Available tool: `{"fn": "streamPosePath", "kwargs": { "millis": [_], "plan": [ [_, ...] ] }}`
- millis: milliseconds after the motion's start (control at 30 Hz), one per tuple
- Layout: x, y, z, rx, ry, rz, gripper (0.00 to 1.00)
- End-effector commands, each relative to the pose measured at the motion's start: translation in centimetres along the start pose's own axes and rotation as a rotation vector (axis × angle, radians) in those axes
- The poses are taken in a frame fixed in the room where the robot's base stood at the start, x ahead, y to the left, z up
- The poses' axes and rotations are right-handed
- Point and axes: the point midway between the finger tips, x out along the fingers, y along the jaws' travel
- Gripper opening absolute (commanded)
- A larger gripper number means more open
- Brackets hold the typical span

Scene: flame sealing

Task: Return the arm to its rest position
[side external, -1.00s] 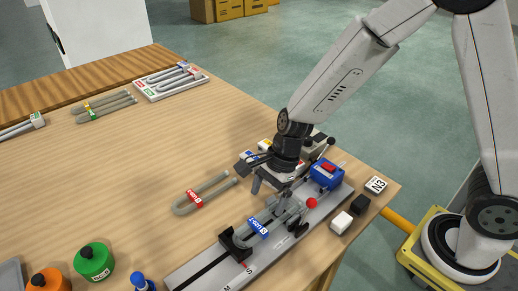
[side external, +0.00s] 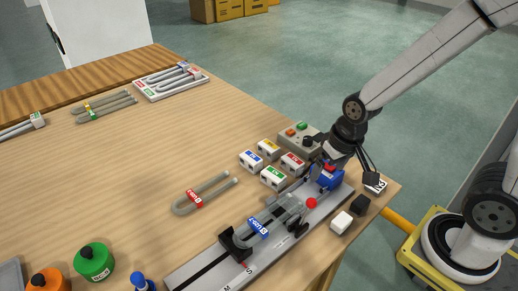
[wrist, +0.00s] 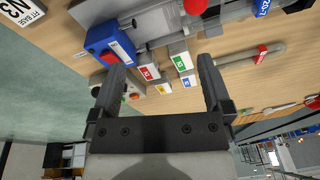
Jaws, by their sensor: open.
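My gripper (side external: 354,166) hangs over the right end of the grey rail fixture (side external: 205,267), close to the blue block (side external: 328,182) there. In the wrist view my gripper (wrist: 163,70) has its two fingers spread with nothing held between them. The blue block (wrist: 108,40) shows beside the left finger. A grey tube with a blue label (side external: 258,228) lies in the fixture, clear of my gripper. My arm reaches in from the upper right and is bent at the elbow.
Small white blocks with coloured labels (side external: 272,178) and a grey button box (side external: 300,140) stand left of my gripper. A U-shaped tube with a red label (side external: 195,200) lies on the table. Black (side external: 360,205) and white (side external: 342,222) cubes sit near the right edge.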

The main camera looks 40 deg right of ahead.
Motion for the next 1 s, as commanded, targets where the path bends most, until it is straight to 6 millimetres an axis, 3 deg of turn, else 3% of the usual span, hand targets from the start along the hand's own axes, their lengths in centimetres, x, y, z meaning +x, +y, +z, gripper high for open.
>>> {"fn": "streamPosePath", "kwargs": {
  "millis": [267, 1000],
  "plan": [
    [-0.7, 1.5, 0.5, -0.200, 0.036, 0.036, 1.00],
    [-0.7, 1.5, 0.5, -0.202, 0.036, 0.035, 1.00]
  ]
}}
